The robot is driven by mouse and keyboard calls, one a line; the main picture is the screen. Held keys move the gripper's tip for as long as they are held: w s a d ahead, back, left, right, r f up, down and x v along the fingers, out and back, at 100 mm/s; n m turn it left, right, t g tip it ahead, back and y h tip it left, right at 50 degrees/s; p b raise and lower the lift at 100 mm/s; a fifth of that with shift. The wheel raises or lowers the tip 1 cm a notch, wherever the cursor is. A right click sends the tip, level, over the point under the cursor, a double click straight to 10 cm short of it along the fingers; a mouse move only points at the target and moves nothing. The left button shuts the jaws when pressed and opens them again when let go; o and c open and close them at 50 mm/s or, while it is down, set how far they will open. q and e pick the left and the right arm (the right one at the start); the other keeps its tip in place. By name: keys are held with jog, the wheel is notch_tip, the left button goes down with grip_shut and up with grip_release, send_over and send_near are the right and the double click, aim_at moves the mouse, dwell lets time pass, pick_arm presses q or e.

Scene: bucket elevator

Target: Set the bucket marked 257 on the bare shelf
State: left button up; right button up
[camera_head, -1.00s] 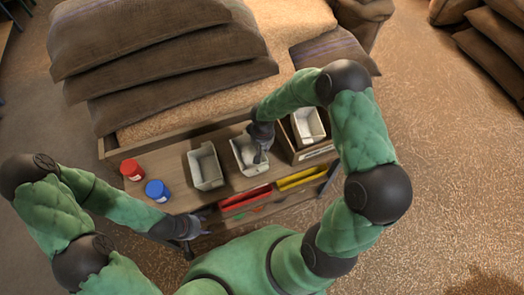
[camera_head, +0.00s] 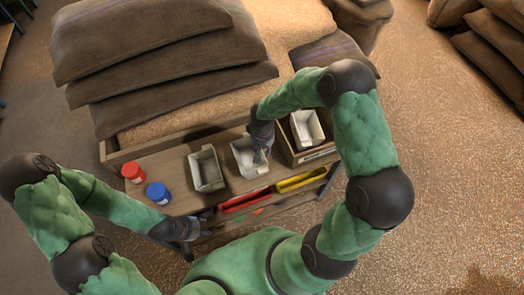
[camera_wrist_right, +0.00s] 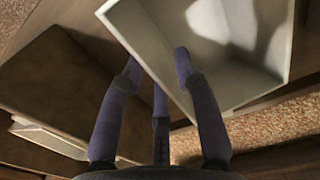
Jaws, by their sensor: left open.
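Three pale open buckets show in the head view: a left one (camera_head: 206,170) and a middle one (camera_head: 243,150) on the wooden bench top, and a right one (camera_head: 306,129) inside a wooden box. No number is legible on any of them. My right gripper (camera_head: 262,152) is at the middle bucket. In the right wrist view its fingers (camera_wrist_right: 158,75) straddle one wall of that bucket (camera_wrist_right: 225,85), one finger inside; whether they grip it is unclear. My left gripper (camera_head: 198,226) is open and empty at the bench's front edge. I cannot make out the bare shelf.
A red can (camera_head: 133,172) and a blue can (camera_head: 158,193) stand at the bench's left. A red tray (camera_head: 245,200) and a yellow tray (camera_head: 301,180) line its front. The wooden box (camera_head: 316,156) borders the middle bucket's right. Sacks (camera_head: 160,60) are piled behind.

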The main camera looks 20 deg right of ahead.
pick_arm(q)
notch_tip(320, 180, up, 4)
jog(key=p, duration=0.3)
pick_arm(e)
notch_tip(320, 180, up, 10)
jog(key=shift+f, duration=0.2)
